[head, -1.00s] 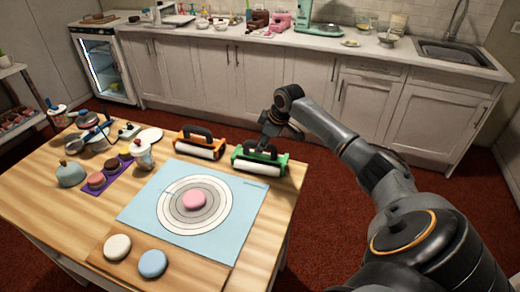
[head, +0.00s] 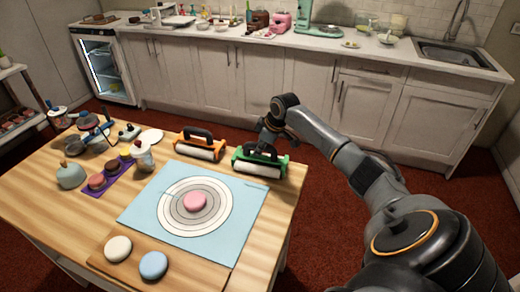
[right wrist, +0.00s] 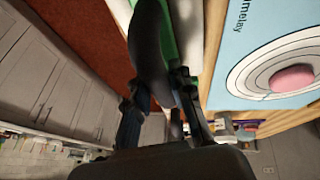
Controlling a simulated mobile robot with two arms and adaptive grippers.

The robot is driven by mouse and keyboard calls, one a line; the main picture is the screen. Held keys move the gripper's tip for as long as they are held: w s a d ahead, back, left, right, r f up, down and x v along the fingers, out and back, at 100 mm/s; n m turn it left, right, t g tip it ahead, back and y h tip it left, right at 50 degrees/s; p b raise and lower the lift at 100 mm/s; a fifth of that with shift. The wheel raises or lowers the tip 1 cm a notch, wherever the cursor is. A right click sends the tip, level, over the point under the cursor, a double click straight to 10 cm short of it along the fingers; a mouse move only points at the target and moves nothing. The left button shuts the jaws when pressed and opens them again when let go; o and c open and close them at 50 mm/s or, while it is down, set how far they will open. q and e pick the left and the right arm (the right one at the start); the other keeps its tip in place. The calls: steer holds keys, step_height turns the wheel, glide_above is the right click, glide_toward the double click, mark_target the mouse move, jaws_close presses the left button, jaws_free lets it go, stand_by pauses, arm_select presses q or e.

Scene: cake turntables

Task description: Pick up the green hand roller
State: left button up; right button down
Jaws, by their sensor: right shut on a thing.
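The green hand roller (head: 259,164) has a green frame, a white roller and a black handle. It sits at the far right corner of the wooden table. My right gripper (head: 266,142) is at its black handle, shut on it. In the right wrist view the black handle (right wrist: 147,45) lies between the fingers (right wrist: 160,105), with the green frame and white roller just beyond. I cannot tell whether the roller is clear of the tabletop. My left gripper is not in view.
An orange hand roller (head: 200,145) stands close to the left. A blue mat (head: 140,212) with a pink disc (head: 194,201) lies in front. White and blue discs (head: 153,265) lie on a board. Several tools crowd the table's left side.

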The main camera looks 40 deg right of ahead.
steer(key=shift+r, duration=0.2)
steer(key=shift+r, duration=0.25)
step_height(320, 180, up, 2)
steer(key=shift+w+r+b, duration=0.1)
steer(key=shift+b, duration=0.5)
steer(key=s+a+r+b, duration=0.1)
steer(key=s+a+r, duration=0.1)
steer(key=a+r, duration=0.8)
steer(key=a, duration=0.4)
steer(key=shift+s, duration=0.25)
